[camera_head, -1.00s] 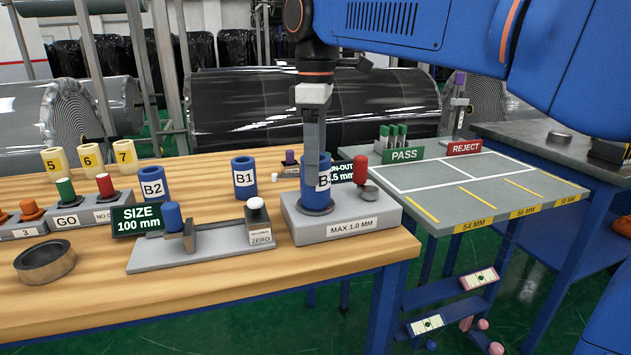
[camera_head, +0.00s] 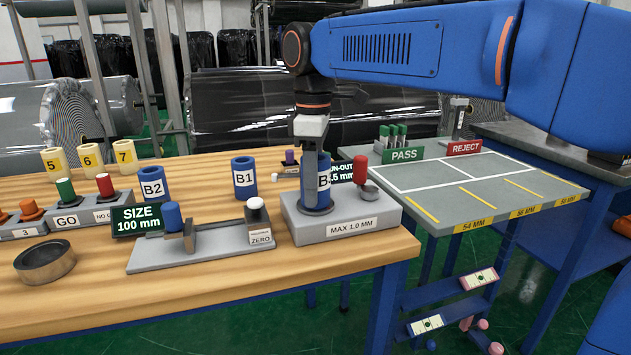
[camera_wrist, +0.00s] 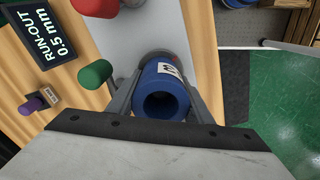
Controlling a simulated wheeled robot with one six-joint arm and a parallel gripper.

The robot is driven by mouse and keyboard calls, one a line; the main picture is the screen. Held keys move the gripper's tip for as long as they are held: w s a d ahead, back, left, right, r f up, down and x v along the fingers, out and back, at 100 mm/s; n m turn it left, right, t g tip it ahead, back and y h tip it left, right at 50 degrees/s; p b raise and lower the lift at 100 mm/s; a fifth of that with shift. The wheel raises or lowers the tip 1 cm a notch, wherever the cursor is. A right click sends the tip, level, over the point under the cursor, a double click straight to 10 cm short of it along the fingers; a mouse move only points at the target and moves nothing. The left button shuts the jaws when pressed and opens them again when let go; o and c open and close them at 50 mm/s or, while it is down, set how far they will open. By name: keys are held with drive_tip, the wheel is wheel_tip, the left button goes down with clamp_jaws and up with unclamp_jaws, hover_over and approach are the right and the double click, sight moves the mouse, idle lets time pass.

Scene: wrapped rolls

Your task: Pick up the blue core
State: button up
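A blue core (camera_head: 323,185) with a white label starting with B stands upright on the grey MAX 1.0 MM fixture (camera_head: 300,235). My gripper (camera_head: 309,193) is lowered over it and hides much of its left side. In the wrist view the core's hollow end (camera_wrist: 163,103) shows between the two fingers of my gripper (camera_wrist: 162,85). The fingers flank it closely and look open; contact is hard to make out. Two other blue cores, B1 (camera_head: 244,178) and B2 (camera_head: 153,186), stand upright on the wooden table to the left.
A green knob (camera_wrist: 95,74) is near the left finger. The SIZE gauge (camera_head: 205,243) lies to the left. The grey PASS/REJECT table (camera_head: 420,178) has free room.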

drive_tip(key=shift+c, duration=0.5)
drive_tip(key=shift+r, duration=0.1)
wheel_tip(320, 180, up, 10)
drive_tip(key=shift+f, duration=0.1)
idle(0.3)
